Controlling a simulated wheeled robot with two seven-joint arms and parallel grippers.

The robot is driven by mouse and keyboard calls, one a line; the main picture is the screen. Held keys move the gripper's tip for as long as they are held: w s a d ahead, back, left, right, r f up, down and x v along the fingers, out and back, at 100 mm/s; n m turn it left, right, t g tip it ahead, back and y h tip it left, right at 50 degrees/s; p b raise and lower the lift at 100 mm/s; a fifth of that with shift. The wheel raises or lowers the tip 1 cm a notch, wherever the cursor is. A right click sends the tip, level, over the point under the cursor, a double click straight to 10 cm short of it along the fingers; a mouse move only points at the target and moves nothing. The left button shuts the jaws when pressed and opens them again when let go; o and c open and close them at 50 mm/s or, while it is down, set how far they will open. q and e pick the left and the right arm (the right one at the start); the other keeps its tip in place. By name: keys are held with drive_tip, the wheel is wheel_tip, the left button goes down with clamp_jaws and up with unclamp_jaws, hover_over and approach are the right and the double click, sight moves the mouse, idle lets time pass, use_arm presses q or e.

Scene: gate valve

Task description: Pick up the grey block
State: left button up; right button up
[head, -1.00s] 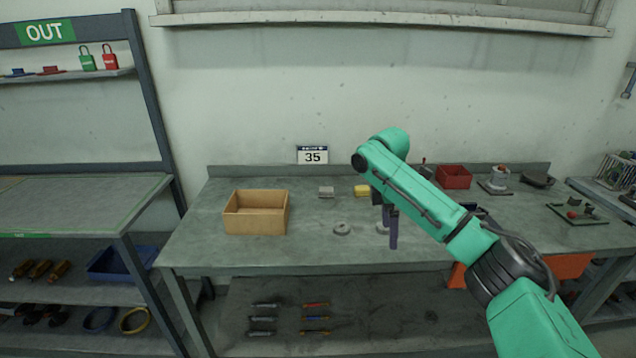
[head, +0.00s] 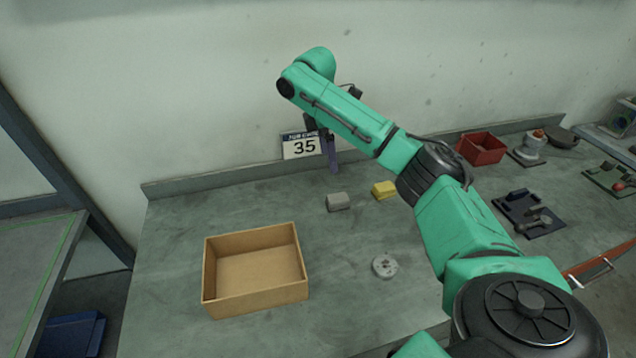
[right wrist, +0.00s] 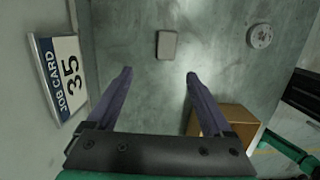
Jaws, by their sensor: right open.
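The grey block (head: 338,201) lies on the green-grey bench top, left of a yellow block. In the right wrist view the grey block (right wrist: 167,44) lies beyond the fingertips, roughly in line with the gap between them. My right gripper (head: 331,160) hangs with its purple fingers down, above and behind the block near the wall. In its wrist view the gripper (right wrist: 158,75) is open, with nothing between the fingers. The left gripper is not in view.
An open wooden box (head: 255,305) stands at the front left. The yellow block (head: 384,190) and a grey disc (head: 384,267) lie nearby. The job card (head: 301,145) stands against the wall beside the gripper. A red bin (head: 481,148) is at the back right.

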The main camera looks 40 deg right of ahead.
drive_tip(key=s+f, duration=0.1)
drive_tip(key=f, duration=0.3)
drive_tip(key=s+d+f+p, duration=0.1)
drive_tip(key=f, duration=0.1)
drive_tip(key=shift+s+f, duration=0.15)
drive_tip(key=shift+s, duration=0.15)
drive_tip(key=f, duration=0.2)
drive_tip(key=f+p, duration=0.1)
drive_tip(key=f, duration=0.1)
drive_tip(key=d+f+p, duration=0.1)
drive_tip(key=f, duration=0.2)
drive_tip(key=shift+f, duration=0.1)
drive_tip(key=shift+c, duration=0.9)
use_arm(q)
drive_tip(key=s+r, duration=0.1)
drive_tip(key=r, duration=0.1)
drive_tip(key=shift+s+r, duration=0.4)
use_arm(e)
clamp_jaws()
wheel_tip(320, 180, up, 13)
drive_tip(key=b, duration=0.3)
use_arm(q)
drive_tip(key=p, duration=0.3)
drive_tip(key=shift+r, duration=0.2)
use_arm(e)
wheel_tip(320, 180, up, 7)
hover_over(338, 197)
